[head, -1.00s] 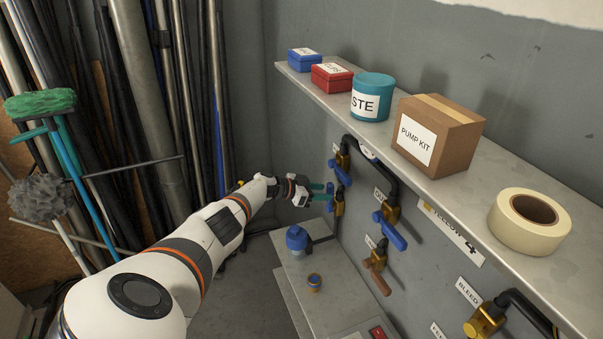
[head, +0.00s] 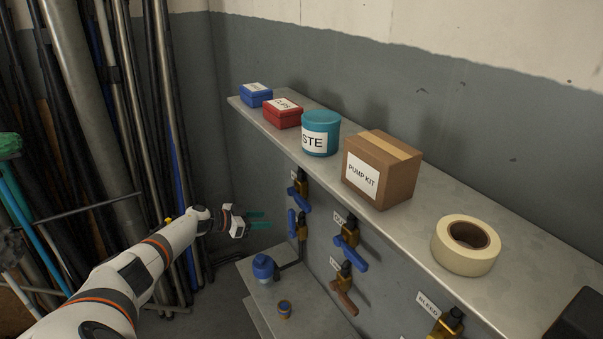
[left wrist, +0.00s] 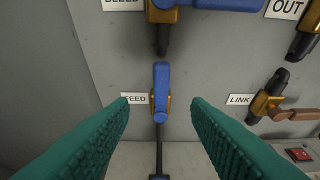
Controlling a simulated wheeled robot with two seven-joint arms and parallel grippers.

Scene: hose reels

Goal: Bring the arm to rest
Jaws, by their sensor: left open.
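My left gripper (head: 262,219) reaches in from the left in the head view. Its teal fingers are apart with nothing between them, a little short of the wall valves. In the left wrist view the open fingers (left wrist: 160,125) flank the feed valve's blue handle (left wrist: 161,88) from a distance. That handle stands upright beside a partly hidden label. It also shows in the head view (head: 292,222), apart from the fingertips. My right gripper is not in view.
A metal shelf (head: 420,230) juts from the wall, holding boxes, a teal tub (head: 320,133) and a tape roll (head: 466,245). Below are more valves (head: 350,235) and a low bench with a blue-capped fitting (head: 263,267). Pipes (head: 70,70) lean at left.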

